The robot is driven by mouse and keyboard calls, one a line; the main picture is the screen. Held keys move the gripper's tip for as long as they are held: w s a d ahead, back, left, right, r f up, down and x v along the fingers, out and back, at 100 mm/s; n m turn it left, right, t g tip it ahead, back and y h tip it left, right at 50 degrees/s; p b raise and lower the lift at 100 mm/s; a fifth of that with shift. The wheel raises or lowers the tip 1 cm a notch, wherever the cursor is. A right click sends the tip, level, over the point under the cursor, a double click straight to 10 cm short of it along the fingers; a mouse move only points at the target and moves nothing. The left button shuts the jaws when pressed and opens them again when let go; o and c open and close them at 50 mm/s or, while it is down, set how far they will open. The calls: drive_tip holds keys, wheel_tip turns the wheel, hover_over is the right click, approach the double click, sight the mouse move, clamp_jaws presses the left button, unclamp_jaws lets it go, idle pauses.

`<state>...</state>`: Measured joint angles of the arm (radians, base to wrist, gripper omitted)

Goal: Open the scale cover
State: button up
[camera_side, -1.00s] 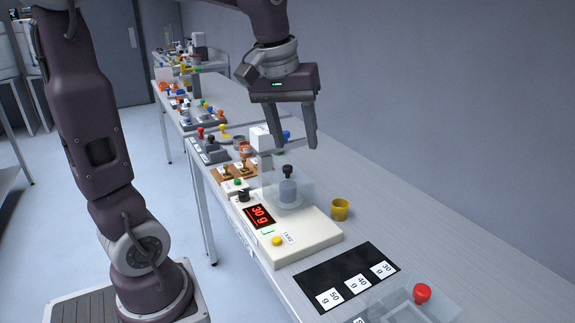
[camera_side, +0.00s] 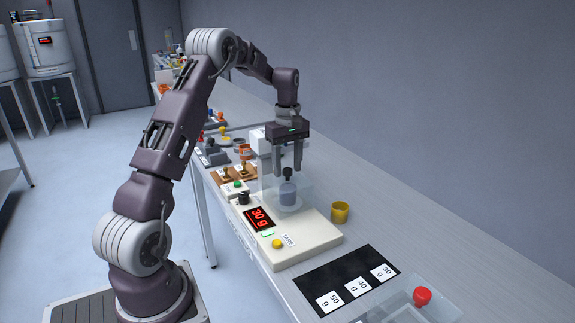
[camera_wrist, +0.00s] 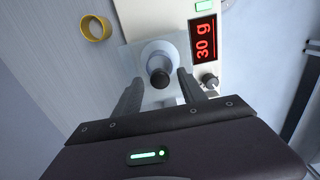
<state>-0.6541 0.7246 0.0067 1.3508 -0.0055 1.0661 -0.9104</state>
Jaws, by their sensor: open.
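The scale (camera_side: 300,235) is a cream box on the bench with a red display (camera_side: 259,218) reading "30 g". Its clear cover (camera_side: 300,200) stands over the pan, with a black knob (camera_side: 287,174) on top; a grey object shows through it. In the wrist view, the knob (camera_wrist: 160,78) lies just ahead of my fingers, centred between them. My gripper (camera_side: 288,174) is open and points straight down over the cover, its fingertips close to knob height. It also shows in the wrist view (camera_wrist: 160,82). Whether a finger touches the knob cannot be told.
A yellow cup (camera_side: 340,212) stands right of the scale. A black mat (camera_side: 346,280) with weight labels and a clear box with a red knob (camera_side: 422,296) lie in front. Behind the scale are a white post, a wooden rack and small items.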

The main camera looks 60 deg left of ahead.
clamp_jaws()
idle(1.4)
